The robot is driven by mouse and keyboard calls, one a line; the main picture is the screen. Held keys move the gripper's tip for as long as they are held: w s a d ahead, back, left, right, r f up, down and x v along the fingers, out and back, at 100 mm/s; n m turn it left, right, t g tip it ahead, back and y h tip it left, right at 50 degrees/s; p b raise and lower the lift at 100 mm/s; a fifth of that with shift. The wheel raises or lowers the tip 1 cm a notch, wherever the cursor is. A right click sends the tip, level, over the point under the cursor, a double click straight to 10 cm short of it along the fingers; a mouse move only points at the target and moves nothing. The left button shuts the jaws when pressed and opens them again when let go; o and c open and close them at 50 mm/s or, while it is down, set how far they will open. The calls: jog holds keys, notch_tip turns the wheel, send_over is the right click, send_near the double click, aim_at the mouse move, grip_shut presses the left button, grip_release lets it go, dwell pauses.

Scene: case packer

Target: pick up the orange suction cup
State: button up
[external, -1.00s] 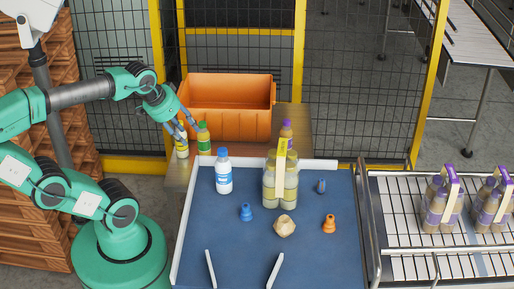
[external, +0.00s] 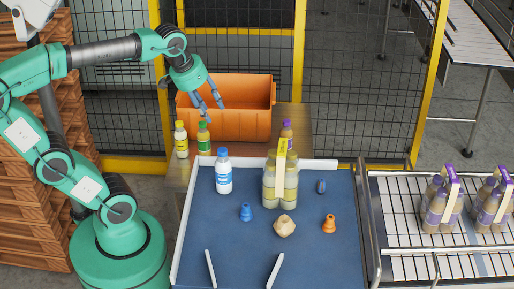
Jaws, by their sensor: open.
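The orange suction cup (external: 329,223) stands on the blue table surface (external: 255,262), toward the right side. A tan faceted block (external: 285,227) is to its left. My gripper (external: 212,111) is open and empty. It appears in front of the orange crate (external: 250,122) in the picture, above and behind the table, well away from the orange suction cup.
A blue suction cup (external: 246,211), a white bottle (external: 223,173), a bottle pack (external: 282,185) and a small dark blue item (external: 320,186) are on the table. Yellow (external: 181,140) and green-capped (external: 203,138) bottles stand behind. A conveyor (external: 440,268) runs at right.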

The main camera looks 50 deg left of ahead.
jog(key=w+d+r+g+p, duration=0.2)
jog(key=w+d+p, duration=0.1)
jog(key=w+d, duration=0.55)
jog(key=n+g+p, duration=0.2)
jog(key=g+p, duration=0.1)
jog(key=p, duration=0.3)
send_over(329, 217)
notch_tip(329, 217, down, 6)
notch_tip(329, 217, down, 8)
jog(key=shift+r+y, duration=0.15)
jog(key=shift+y, duration=0.15)
notch_tip(329, 217, down, 7)
jog(key=shift+f, duration=0.85)
